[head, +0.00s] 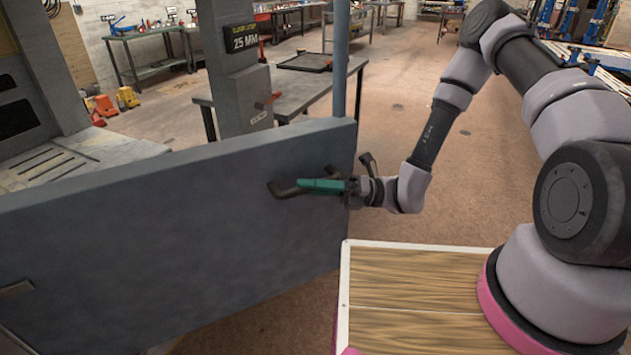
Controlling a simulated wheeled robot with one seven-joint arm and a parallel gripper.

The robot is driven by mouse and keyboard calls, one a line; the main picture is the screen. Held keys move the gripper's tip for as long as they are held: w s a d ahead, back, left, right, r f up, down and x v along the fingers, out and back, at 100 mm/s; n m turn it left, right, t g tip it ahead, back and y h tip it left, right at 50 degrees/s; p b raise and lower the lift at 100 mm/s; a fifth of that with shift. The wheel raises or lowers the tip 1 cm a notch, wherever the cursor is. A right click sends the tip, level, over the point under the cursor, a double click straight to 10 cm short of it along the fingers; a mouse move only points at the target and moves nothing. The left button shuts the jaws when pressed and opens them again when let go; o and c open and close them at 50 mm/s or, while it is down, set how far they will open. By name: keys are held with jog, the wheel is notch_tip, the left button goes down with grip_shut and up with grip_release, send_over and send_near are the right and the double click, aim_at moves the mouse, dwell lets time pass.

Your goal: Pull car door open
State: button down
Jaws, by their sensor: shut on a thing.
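A large grey door panel (170,240) stands upright across the left half of the head view, its right edge near the middle. A handle (322,185) with a teal grip and dark ends sits on its face near that edge. My gripper (350,187) reaches it from the right and is shut on the handle's right end. The fingertips are small and partly hidden at the contact. I cannot tell how far the door stands from its frame.
A grey column (235,70) with a "25 MM" sign and a thin blue-grey post (340,60) stand behind the door. A workbench (290,90) is beyond it. Orange objects (105,103) lie on the floor at back left. The brown floor behind my arm is largely clear.

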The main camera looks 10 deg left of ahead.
jog(key=shift+s+d, duration=0.35)
jog(key=shift+s, duration=0.1)
jog(key=c, duration=0.7)
grip_release()
jog(key=v, duration=1)
jog(key=shift+d+f, duration=0.1)
jog(key=shift+d, duration=0.25)
